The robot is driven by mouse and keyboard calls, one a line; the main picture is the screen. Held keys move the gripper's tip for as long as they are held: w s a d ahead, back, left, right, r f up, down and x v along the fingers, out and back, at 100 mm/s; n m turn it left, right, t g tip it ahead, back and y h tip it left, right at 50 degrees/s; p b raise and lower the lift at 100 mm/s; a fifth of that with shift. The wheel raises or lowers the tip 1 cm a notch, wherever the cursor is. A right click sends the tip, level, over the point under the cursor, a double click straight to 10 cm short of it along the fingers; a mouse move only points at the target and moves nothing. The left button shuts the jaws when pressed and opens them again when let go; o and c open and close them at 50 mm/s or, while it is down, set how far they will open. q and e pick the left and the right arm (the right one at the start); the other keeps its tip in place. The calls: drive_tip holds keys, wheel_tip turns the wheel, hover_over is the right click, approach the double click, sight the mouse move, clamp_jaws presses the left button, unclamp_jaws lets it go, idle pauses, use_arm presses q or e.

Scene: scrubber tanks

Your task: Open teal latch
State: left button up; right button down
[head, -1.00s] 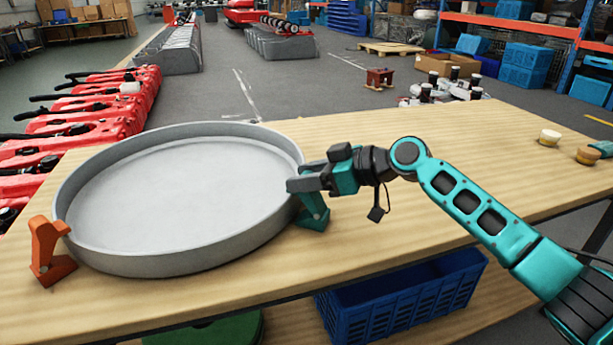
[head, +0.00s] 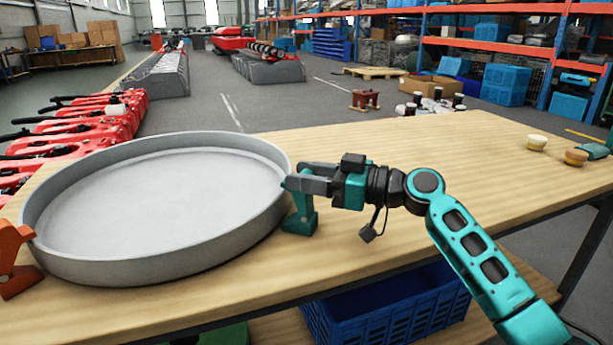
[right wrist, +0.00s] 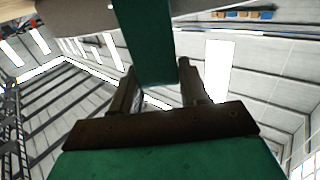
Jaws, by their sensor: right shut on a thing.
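The teal latch (head: 301,214) stands on the wooden table against the right side of a large round grey pan (head: 160,262). My right gripper (head: 291,183) reaches in from the right, level with the pan's rim, and is shut on the top of the teal latch. The gripper hides part of the latch's top. In the right wrist view, the teal latch (right wrist: 147,40) runs down between the two dark fingers (right wrist: 158,85). My left gripper is not in view.
An orange latch (head: 14,262) stands at the pan's left side, cut by the picture edge. Two small round pots (head: 537,142) sit at the table's far right. A blue crate (head: 395,310) is below the table.

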drive_tip(key=c, duration=0.6)
unclamp_jaws()
drive_tip(key=shift+c, duration=0.2)
drive_tip(key=shift+d, duration=0.1)
drive_tip(key=p+v, duration=0.1)
drive_tip(key=v, duration=1.1)
drive_tip(key=shift+s+d, duration=0.2)
drive_tip(key=shift+d, duration=0.1)
